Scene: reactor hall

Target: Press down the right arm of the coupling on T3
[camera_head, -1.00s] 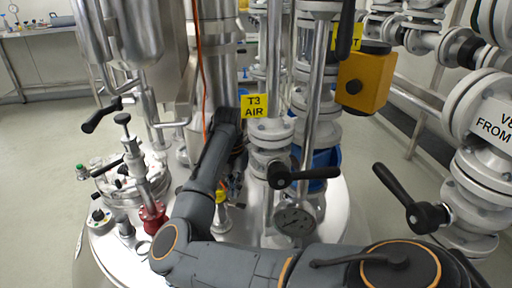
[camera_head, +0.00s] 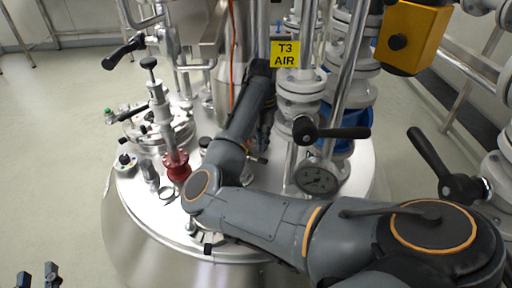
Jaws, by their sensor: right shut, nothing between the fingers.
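The yellow T3 AIR label (camera_head: 285,54) hangs on the T3 pipework above the vessel lid. Below it is a grey flanged valve (camera_head: 302,92) with a black lever (camera_head: 338,132) pointing right. I cannot make out the coupling or its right arm; my own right arm covers that spot. My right arm comes in from the lower right, bends over the lid and rises towards the label. My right gripper (camera_head: 265,134) is shut and mostly hidden behind that forearm, left of the valve. My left gripper (camera_head: 38,276) shows only its two fingertips, apart and empty, at the bottom left.
A red fitting (camera_head: 176,166) and a clamped hatch (camera_head: 158,128) are on the lid's left. A yellow box (camera_head: 413,37) and a black-handled valve (camera_head: 462,187) stand at right.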

